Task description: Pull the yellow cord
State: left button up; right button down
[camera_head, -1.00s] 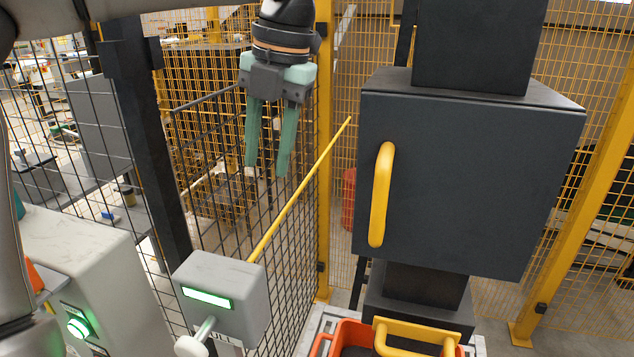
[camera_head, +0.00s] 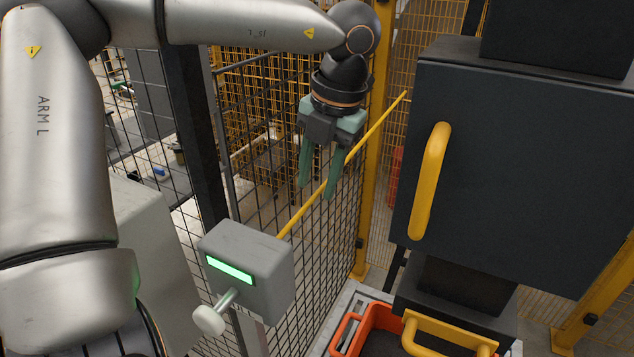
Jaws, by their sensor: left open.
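The yellow cord (camera_head: 303,215) runs as a straight slanted line from the grey box (camera_head: 247,268) at the lower left up to the right, past the mesh fence. The grey box has a lit green window and a white-knobbed lever (camera_head: 211,319). My left gripper (camera_head: 317,192) hangs pointing down with its two green fingers spread and nothing between them. In the picture its right finger overlaps the cord; I cannot tell whether they touch. My right gripper is not in view.
A dark cabinet (camera_head: 520,175) with a yellow handle (camera_head: 430,180) stands at the right. An orange bin (camera_head: 378,318) with a yellow handle sits below it. Black mesh fence (camera_head: 335,262) and a yellow post (camera_head: 367,215) stand behind the cord.

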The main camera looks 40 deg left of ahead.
pick_arm(q)
jog(key=shift+a+f, duration=0.1)
jog(key=shift+f, duration=0.6)
grip_shut()
jog(key=shift+r, duration=0.1)
dwell(0.9)
